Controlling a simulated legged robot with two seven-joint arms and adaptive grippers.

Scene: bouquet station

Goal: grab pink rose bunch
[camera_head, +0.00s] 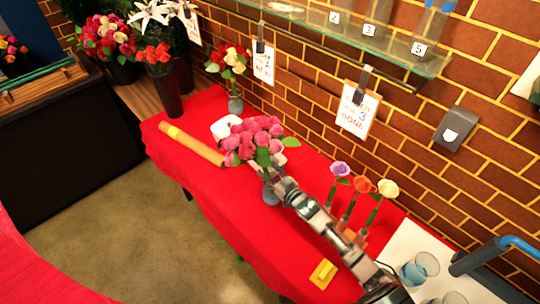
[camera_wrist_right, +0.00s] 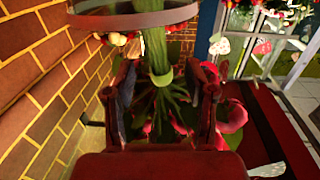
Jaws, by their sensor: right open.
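The pink rose bunch (camera_head: 255,140), with green leaves, stands over a bluish vase (camera_head: 270,194) on the red-covered table in the head view. My right gripper (camera_head: 280,184) reaches in from the lower right, just below the blooms, and partly hides the vase. In the right wrist view, my right gripper (camera_wrist_right: 162,88) is open, with its fingers on either side of the green stems (camera_wrist_right: 156,52). Pink petals (camera_wrist_right: 234,117) show low in that view, and a round rim (camera_wrist_right: 132,18) circles the stems at the top. My left gripper is not in view.
A brown roll (camera_head: 198,147) lies left of the bunch. A vase of mixed roses (camera_head: 235,72) stands behind. Three single flowers (camera_head: 361,186) stand close beside my right arm. A brick wall bounds the table's far side.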

